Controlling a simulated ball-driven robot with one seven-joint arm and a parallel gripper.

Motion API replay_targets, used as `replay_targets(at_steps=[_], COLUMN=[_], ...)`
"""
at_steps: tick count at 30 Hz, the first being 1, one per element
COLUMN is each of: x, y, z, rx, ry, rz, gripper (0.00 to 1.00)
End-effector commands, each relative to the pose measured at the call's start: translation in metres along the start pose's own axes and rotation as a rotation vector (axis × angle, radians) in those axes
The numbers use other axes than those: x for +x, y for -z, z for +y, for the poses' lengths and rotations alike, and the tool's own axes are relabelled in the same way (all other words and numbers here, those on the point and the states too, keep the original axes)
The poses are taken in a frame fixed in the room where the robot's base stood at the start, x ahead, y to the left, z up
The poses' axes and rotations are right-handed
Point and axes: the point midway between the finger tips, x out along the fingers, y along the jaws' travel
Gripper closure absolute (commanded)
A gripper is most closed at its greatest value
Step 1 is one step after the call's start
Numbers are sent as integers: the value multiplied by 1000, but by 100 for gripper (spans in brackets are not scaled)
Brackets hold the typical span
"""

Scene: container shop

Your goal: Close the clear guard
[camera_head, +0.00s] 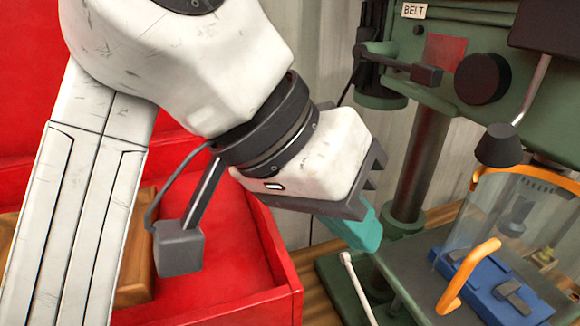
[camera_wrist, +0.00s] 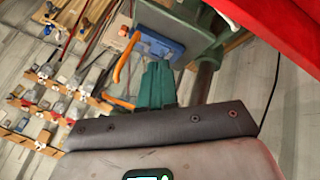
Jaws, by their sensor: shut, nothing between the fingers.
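The clear guard (camera_head: 470,225) is a transparent curved shield with an orange top edge and an orange handle (camera_head: 468,277). It stands at the right of the head view, around a blue vise (camera_head: 495,290) on the drill press table. My gripper (camera_head: 368,238), with teal fingers, is left of the guard and apart from it. The fingers are together and empty. In the wrist view my gripper (camera_wrist: 157,75) points toward the blue vise (camera_wrist: 160,45), with the orange handle (camera_wrist: 124,58) just left of the fingers. I cannot tell how far the guard is open.
The green drill press has a column (camera_head: 420,160), a black knob (camera_head: 482,78) and a black-tipped lever (camera_head: 498,145). A red bin (camera_head: 285,260) is below my arm. A pale rod (camera_head: 357,285) stands near the table's edge. Shelves with tools (camera_wrist: 50,85) show in the wrist view.

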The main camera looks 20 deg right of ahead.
Motion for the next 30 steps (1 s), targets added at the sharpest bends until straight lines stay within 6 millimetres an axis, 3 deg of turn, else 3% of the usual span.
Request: replay_targets(at_steps=[3,9,18,30], x=[29,62,73,74], y=[-2,-3,0,0], z=[-2,-2,32,36], rx=[2,1,0,-1], ry=[0,1,3,1], rz=[-2,-1,0,1], gripper=[100,100,100,100])
